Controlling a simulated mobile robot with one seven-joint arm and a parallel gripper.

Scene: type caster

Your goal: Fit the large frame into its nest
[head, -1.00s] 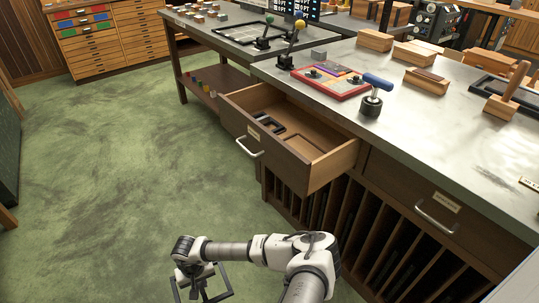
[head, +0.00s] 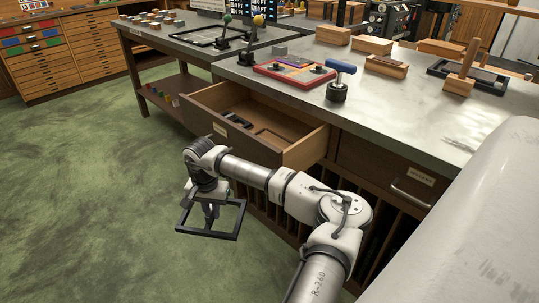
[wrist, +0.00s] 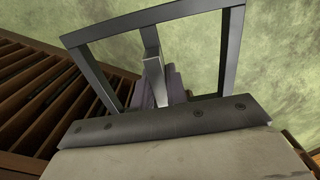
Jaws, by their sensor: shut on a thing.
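My gripper (head: 211,213) is shut on a dark, open square frame (head: 207,235), which hangs over the green floor in front of the bench. In the wrist view the large frame (wrist: 232,48) spreads beyond the fingers, with floor showing through it; the exact grip point is partly hidden. An open wooden drawer (head: 304,146) is behind and to the right of my gripper. Inside it are small black frame-like pieces (head: 236,119) at the left and a recessed outline (head: 272,133) in its floor. I cannot tell which recess is the large frame's nest.
Vertical slots lie under the drawers. The green floor (head: 80,200) at left is clear.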

